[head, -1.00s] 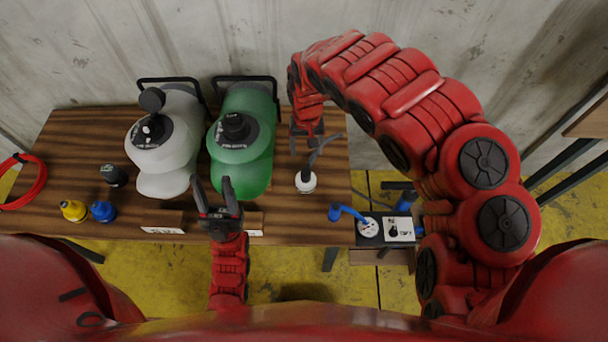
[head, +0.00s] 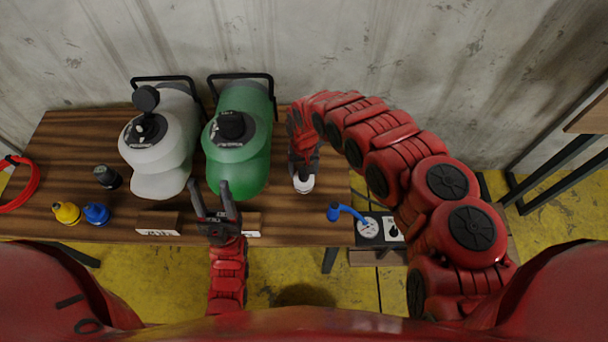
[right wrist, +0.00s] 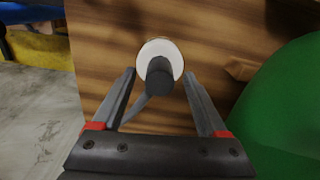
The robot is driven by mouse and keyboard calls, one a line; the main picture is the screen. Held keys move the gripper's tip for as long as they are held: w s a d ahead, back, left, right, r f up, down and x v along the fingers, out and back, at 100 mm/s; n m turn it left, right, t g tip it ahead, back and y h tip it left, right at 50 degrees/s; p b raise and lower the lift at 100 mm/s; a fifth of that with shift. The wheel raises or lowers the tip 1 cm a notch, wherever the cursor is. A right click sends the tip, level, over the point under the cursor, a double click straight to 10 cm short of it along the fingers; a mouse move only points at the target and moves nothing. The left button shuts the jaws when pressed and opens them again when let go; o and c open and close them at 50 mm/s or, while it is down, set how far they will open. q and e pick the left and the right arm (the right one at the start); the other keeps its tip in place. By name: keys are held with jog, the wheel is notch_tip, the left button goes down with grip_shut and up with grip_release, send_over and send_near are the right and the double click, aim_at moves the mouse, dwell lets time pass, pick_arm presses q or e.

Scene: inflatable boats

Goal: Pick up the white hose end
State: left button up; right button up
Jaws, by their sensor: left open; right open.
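The white hose end (head: 303,184) stands on the wooden table to the right of the green canister. In the right wrist view the white hose end (right wrist: 160,58) shows as a white disc with a dark grey stub, and a grey hose trails from it. My right gripper (head: 303,170) is above it. In the wrist view its open fingers (right wrist: 160,78) lie on either side of the stub, with gaps on both sides. My left gripper (head: 222,188) is open and empty at the table's front edge, before the green canister.
A white canister (head: 160,150) and a green canister (head: 240,150) stand left of the hose end. Yellow (head: 67,213), blue (head: 96,214) and black (head: 108,177) caps and a red hose (head: 30,190) lie further left. A blue hose end (head: 334,212) hangs near the table's right edge.

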jog(key=shift+f, duration=0.85)
grip_shut()
